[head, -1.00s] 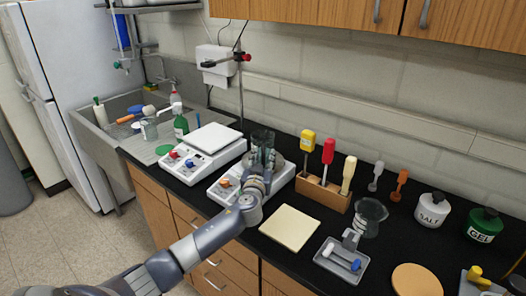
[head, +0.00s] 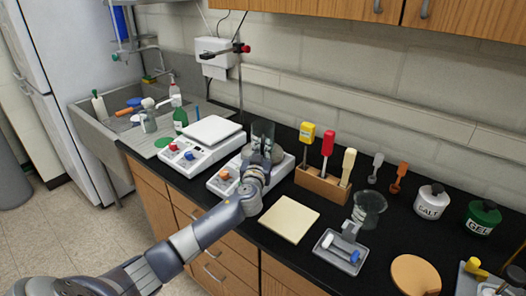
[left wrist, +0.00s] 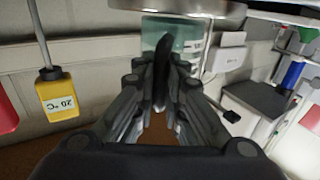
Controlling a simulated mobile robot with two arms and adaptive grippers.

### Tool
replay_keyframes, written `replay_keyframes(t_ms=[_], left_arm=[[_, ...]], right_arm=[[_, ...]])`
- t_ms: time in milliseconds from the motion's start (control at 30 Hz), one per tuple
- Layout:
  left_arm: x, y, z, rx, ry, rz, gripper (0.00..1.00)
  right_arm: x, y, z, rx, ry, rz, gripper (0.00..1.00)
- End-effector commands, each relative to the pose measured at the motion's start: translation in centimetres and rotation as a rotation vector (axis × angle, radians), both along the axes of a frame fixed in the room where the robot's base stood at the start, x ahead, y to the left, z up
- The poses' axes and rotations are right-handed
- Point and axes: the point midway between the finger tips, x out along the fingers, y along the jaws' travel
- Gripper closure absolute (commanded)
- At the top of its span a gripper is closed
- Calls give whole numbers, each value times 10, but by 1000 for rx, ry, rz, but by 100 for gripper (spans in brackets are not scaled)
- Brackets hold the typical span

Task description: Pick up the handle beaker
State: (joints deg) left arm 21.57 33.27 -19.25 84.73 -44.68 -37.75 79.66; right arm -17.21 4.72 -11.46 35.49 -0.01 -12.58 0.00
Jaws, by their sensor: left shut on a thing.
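The handle beaker (head: 263,130) is a clear glass vessel above the top of the right-hand hot plate (head: 222,186). My left gripper (head: 262,160) reaches it from the front and is shut on it. In the left wrist view the greenish glass of the beaker (left wrist: 165,28) shows beyond my left fingers (left wrist: 162,85), with a dark upright part, likely its handle, between them. The fingers and wrist hide the beaker's lower part in the head view. I cannot tell whether its base touches the plate. My right gripper is not in view.
A white balance (head: 205,140) stands close on the left. A wooden rack (head: 322,184) with coloured-handled tools stands to the right. A glass beaker (head: 369,209), a cream pad (head: 289,219) and a grey tray (head: 340,251) lie further right. A clamp stand (head: 240,85) rises behind.

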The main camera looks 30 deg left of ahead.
Motion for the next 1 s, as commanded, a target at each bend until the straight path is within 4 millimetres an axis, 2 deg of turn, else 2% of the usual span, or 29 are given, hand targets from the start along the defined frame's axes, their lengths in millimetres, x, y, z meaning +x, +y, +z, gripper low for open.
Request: replay_keyframes(t_ms=[333,1000], left_arm=[[0,0,31,0,-5,-1,100],[-66,-55,35,-1,-3,-2,100]], right_arm=[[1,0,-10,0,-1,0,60],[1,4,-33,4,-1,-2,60]])
